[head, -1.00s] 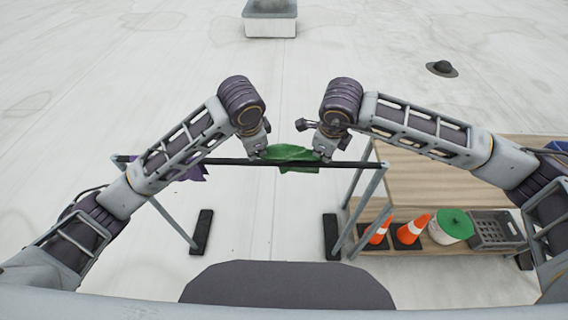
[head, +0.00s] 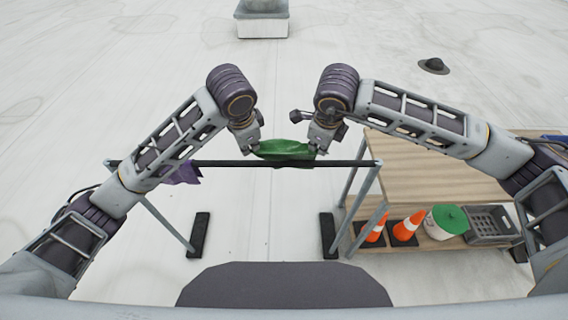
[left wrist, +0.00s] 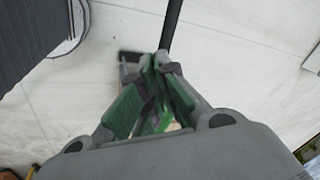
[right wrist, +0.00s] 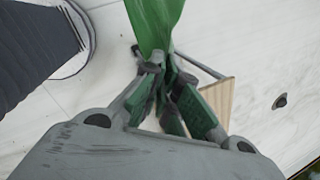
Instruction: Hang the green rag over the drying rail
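The green rag (head: 286,148) is stretched between my two grippers at the drying rail (head: 235,163). Most of it shows just beyond the bar, and a small part shows at the bar's near side. My left gripper (head: 251,149) is shut on the rag's left end; its closed fingertips show in the left wrist view (left wrist: 161,66), with little cloth visible. My right gripper (head: 317,150) is shut on the right end; in the right wrist view the rag (right wrist: 154,22) runs up from its fingertips. Whether the cloth touches the bar is unclear.
A purple cloth (head: 186,174) hangs on the rail's left part, partly behind my left arm. A wooden shelf unit (head: 440,180) stands at right, with orange cones (head: 405,228), a green-lidded bucket (head: 446,221) and a grey crate (head: 490,224) below.

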